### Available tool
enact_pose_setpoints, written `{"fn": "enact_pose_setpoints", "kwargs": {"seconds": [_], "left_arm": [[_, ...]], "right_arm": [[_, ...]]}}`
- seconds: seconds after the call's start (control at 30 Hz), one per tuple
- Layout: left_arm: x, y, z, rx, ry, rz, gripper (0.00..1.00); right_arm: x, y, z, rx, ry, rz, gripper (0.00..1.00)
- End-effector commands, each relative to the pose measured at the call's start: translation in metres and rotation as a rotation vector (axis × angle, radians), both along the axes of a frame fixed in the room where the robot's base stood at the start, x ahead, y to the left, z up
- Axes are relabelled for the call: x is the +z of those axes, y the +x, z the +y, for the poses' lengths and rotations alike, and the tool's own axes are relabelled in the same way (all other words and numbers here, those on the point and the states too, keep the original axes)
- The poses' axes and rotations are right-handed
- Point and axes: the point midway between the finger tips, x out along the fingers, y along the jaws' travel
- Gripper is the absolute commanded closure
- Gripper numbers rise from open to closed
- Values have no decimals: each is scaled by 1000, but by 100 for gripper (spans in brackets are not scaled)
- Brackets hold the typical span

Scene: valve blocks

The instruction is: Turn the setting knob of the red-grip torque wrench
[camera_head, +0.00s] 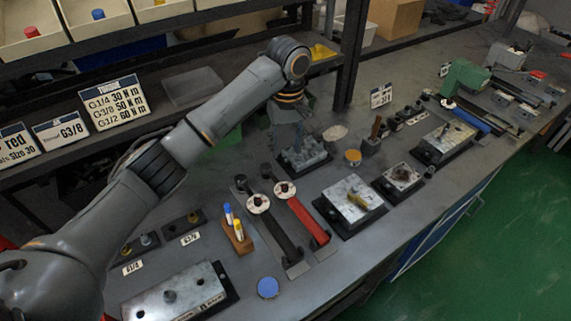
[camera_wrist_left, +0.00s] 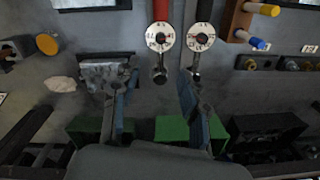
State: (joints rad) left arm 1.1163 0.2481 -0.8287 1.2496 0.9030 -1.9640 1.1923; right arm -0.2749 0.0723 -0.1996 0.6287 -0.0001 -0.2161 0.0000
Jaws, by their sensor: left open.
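The red-grip torque wrench (camera_head: 308,222) lies on the bench, with a round white setting dial (camera_head: 284,190) with a dark centre at its far end. In the left wrist view, its red grip (camera_wrist_left: 161,10) and dial (camera_wrist_left: 160,37) are at the top middle. A black-grip wrench (camera_head: 279,237) with a similar dial (camera_head: 258,203) lies beside it, to its left. My left gripper (camera_wrist_left: 157,84) is open and empty. In the left wrist view the red-grip wrench's dark head end (camera_wrist_left: 159,74) appears between its fingers. In the head view the gripper is above the bench, behind the wrenches. My right gripper is out of view.
A metal valve block (camera_head: 303,158) stands close to my left gripper. A wooden holder (camera_head: 238,238) with blue and yellow pens is left of the wrenches. More blocks (camera_head: 352,196) lie to the right. A dark shelf post (camera_head: 352,55) rises behind.

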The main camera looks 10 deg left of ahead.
Motion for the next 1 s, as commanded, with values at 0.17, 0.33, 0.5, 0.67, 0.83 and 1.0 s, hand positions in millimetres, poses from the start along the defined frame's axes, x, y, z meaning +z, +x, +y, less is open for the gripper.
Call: {"fn": "enact_pose_setpoints", "kwargs": {"seconds": [0.17,0.33,0.5,0.67,0.83,1.0], "left_arm": [[-13,-1,1,0,2,3,56],[-44,-2,1,1,2,5,56],[-81,-2,2,1,3,4,56],[-111,-2,2,0,2,2,56],[-131,-2,2,0,0,1,56],[-138,-2,3,0,1,0,56]], "right_arm": [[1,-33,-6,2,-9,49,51],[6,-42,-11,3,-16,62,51],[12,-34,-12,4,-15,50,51],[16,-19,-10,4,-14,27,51],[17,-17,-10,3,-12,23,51],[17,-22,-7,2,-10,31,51]]}}
